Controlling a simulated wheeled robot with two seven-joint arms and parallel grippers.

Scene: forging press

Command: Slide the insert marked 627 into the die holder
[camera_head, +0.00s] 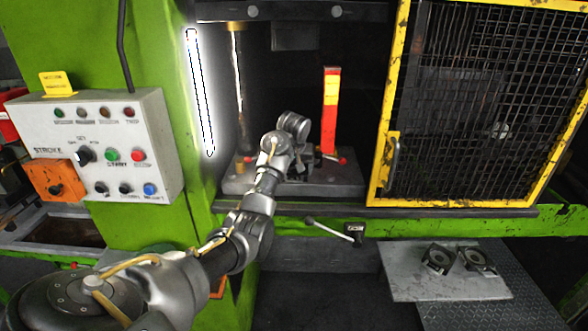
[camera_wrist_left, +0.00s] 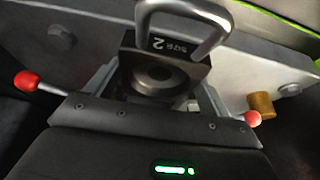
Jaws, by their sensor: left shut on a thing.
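My left gripper (camera_wrist_left: 160,85) is shut on a dark square insert (camera_wrist_left: 160,75) with a round recess. In the left wrist view the insert has a black label with a large 2; its smaller marking is too unclear to read. In the head view my left arm reaches into the press, and the gripper (camera_head: 292,155) is mostly hidden behind its own wrist. It is over the grey die holder (camera_head: 335,185) on the press bed, which also shows in the wrist view (camera_wrist_left: 255,65). Whether the insert touches the holder cannot be told. My right gripper is out of view.
Red-knobbed levers (camera_wrist_left: 27,82) flank the insert. A red post (camera_head: 330,110) stands behind the holder, and a yellow-framed mesh guard (camera_head: 380,185) at right. Two dark blocks with round holes (camera_head: 438,258) lie on a grey side table (camera_head: 405,285). A metal loop (camera_wrist_left: 185,45) crosses the wrist view.

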